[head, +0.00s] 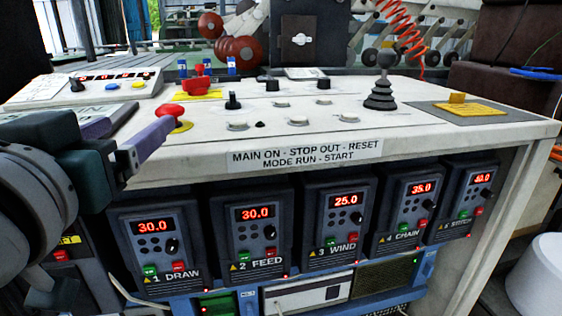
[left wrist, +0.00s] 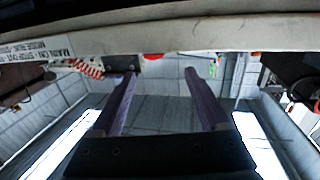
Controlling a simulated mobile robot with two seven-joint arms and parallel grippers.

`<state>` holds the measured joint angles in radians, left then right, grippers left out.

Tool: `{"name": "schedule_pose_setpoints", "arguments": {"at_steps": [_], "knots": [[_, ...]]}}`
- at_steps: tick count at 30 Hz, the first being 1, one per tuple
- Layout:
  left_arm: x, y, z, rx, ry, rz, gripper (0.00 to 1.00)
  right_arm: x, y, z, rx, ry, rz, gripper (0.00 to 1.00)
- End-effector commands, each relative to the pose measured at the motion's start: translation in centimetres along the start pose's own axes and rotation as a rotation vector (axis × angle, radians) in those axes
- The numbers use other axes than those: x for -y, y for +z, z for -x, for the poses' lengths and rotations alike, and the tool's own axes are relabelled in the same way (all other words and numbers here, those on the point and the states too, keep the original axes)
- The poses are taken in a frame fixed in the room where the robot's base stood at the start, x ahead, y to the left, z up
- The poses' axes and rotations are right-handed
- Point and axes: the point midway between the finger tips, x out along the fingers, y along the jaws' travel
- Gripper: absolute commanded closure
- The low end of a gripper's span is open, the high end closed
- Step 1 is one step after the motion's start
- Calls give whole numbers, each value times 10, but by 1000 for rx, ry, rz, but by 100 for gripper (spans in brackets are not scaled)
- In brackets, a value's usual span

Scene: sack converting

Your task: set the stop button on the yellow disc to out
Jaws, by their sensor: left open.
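The stop button is a red mushroom head (head: 170,111) on a yellow disc (head: 184,127) near the front left of the white console top. Whether it is in or out I cannot tell. My left gripper (head: 154,113) is open, with its purple fingers at the console's front left, just left of the button in the head view. The near finger partly covers the disc; whether it touches the button I cannot tell. In the left wrist view the two fingers (left wrist: 160,74) are apart with nothing between them. My right gripper is not in view.
A labelled console front edge (head: 305,156) lies above several drive units (head: 345,222). A black selector (head: 233,101), a tall black joystick (head: 380,92) and another red knob (head: 196,71) stand on the console (head: 420,115). A white drum (head: 537,275) is at right.

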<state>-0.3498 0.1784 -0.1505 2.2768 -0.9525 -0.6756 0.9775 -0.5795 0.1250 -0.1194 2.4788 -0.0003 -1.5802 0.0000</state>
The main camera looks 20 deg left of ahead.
Motion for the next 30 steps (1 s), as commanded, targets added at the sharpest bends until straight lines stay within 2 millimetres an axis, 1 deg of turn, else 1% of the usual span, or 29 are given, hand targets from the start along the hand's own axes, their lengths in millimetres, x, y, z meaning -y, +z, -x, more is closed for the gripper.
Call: {"name": "schedule_pose_setpoints", "arguments": {"at_steps": [1, 3, 5, 8, 11, 18, 21, 25, 30], "knots": [[-1, 13, -1, -14, 6, 2, 21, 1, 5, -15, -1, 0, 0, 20], [-3, 13, -2, -27, 11, 3, 21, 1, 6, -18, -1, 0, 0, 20], [-4, 12, -4, -33, 15, 4, 21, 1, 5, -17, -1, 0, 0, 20], [-4, 9, -12, -36, 16, 3, 21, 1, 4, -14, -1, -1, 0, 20], [-4, 6, -28, -37, 14, 1, 21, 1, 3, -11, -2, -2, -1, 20], [-4, 7, -72, -34, 14, 2, 21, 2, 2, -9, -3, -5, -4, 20], [-4, 7, -86, -33, 14, 2, 21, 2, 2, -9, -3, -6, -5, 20], [-5, 7, -97, -31, 14, 4, 21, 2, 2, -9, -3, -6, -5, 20], [-5, 8, -101, -30, 14, 4, 21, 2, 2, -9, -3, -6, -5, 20]]}}
